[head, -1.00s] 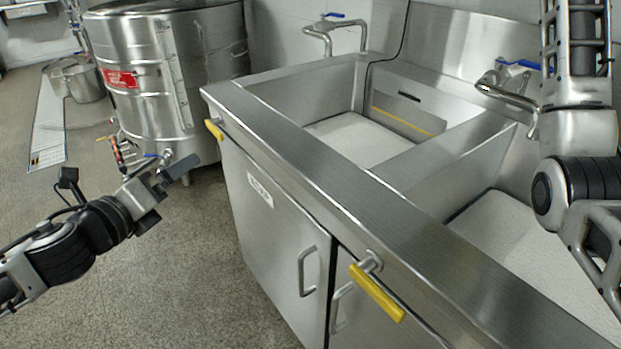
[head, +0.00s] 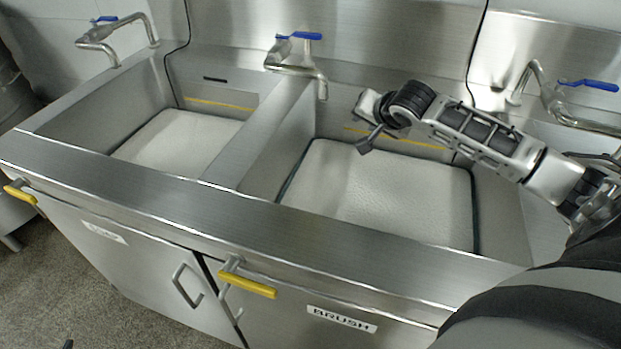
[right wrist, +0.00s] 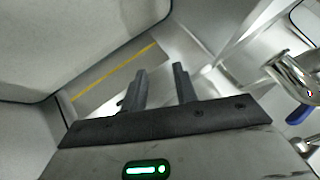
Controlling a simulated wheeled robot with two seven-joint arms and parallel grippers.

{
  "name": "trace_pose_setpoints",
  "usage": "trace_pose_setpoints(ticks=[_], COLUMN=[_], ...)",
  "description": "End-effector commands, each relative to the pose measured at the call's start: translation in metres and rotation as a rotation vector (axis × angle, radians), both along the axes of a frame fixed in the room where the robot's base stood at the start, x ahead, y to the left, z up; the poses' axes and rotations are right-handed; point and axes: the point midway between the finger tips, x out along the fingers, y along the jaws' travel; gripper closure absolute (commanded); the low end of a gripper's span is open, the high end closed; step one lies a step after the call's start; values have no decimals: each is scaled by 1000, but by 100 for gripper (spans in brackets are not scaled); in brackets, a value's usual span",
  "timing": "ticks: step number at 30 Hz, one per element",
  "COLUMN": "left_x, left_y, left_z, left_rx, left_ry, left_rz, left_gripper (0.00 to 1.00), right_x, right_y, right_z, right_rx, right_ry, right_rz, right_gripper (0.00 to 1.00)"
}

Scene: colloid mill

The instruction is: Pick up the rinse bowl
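I see no rinse bowl in either view. My right gripper (head: 366,122) is over the back part of the middle basin (head: 262,158) of the steel sink, with nothing around it. In the right wrist view the two dark fingers of the right gripper (right wrist: 161,84) stand apart with nothing between them. My left gripper is not in view; only a small dark tip shows at the bottom left edge of the head view, and I cannot tell what it is.
Another basin (head: 60,124) lies left. Taps with blue levers (head: 299,37) stand along the back wall. The steel front rim (head: 200,196) runs across. Below are cabinet doors, one labelled BRUSH (head: 341,319), and yellow handles (head: 248,285). Both basin floors look clear.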

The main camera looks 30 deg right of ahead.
Motion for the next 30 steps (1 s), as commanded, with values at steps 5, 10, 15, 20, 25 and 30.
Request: trace_pose_setpoints(ticks=[5, 10, 15, 20, 25, 30], left_x=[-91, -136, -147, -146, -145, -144], left_y=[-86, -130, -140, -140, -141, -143], left_z=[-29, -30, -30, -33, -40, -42], left_rx=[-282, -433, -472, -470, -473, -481], left_ry=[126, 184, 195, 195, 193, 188], left_rz=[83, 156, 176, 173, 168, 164], left_gripper=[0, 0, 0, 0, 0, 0], right_x=[-88, -147, -161, -159, -149, -138], right_y=[40, 67, 75, 76, 82, 88], right_z=[-50, -70, -75, -82, -113, -147], right_rx=[244, 404, 449, 453, 455, 454], right_ry=[282, 461, 506, 502, 500, 501], right_rz=[46, 29, 19, 17, 17, 17], right_gripper=[71, 71, 71, 71, 71, 71])
